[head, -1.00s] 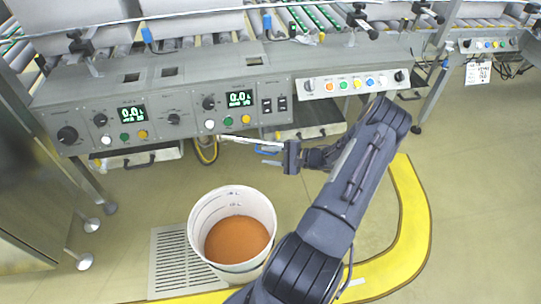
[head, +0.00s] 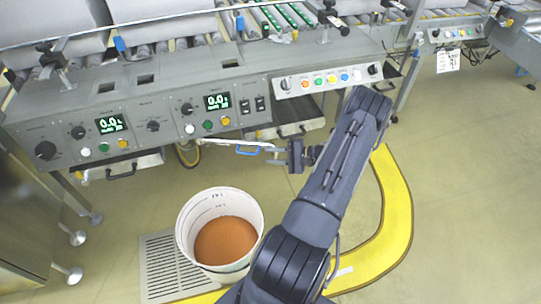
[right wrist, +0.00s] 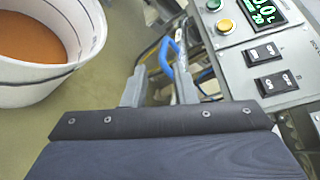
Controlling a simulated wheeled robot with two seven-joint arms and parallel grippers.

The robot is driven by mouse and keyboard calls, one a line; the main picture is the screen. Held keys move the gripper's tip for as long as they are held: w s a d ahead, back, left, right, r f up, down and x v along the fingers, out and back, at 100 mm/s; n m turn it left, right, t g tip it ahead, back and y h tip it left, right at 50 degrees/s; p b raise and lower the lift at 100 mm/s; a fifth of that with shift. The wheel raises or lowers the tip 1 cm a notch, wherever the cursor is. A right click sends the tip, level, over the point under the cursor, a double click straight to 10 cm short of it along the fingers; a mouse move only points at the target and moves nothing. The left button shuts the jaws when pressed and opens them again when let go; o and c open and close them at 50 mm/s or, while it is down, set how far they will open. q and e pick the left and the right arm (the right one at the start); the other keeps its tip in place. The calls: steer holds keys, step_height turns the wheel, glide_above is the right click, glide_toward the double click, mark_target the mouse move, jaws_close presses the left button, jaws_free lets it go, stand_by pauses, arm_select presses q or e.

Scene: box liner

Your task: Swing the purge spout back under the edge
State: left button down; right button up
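The purge spout (head: 225,142) is a thin pale bar below the front edge of the grey console (head: 150,90). It reaches right towards my right gripper and carries a blue loop handle (head: 247,151). My right gripper (head: 270,156) is to the right of the handle, with fingers pointing left and apart from it. In the right wrist view its two fingers (right wrist: 160,90) are spread with nothing held between them. The blue handle (right wrist: 168,57) shows beyond the fingertips there. My left gripper is out of view.
A yellow floor band (head: 395,215) curves at the right. Drawer-like trays with handles (head: 122,168) hang below the console.

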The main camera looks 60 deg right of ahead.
steer(key=w+a+r+m+t+h, duration=0.1)
steer(key=w+r+m+t, duration=0.1)
steer(key=w, duration=0.1)
steer(key=w+a+r+m+t+h+p, duration=0.1)
steer(key=w+a+r+m, duration=0.1)
steer(key=w+m, duration=0.1)
steer(key=w+a+r+m+t+h, duration=0.1)
steer(key=w+r+m+t, duration=0.1)
steer(key=w+m, duration=0.1)
steer(key=shift+w+a+t+h, duration=0.25)
steer(key=shift+w+t+h, duration=0.05)
steer(key=shift+w+h, duration=0.15)
jaws_close()
steer(key=a+f+m+g+h+p, duration=0.25)
steer(key=a+m+g+h, duration=0.45)
steer(key=m+h, duration=0.85)
steer(key=s+a+f+m+g+y+p, duration=0.1)
steer(key=s+a+m+g+y+p, duration=0.1)
steer(key=s+a+m+g, duration=0.55)
steer(key=w+d+f+n+b, duration=0.1)
steer(key=w+d+b, duration=0.1)
steer(key=d, duration=0.4)
steer(key=w+d+f+n+b, duration=0.2)
steer(key=d+b, duration=0.3)
steer(key=d, duration=0.1)
steer(key=shift+w+d+f, duration=0.15)
steer(key=shift+w+d, duration=0.15)
steer(key=shift+d, duration=0.1)
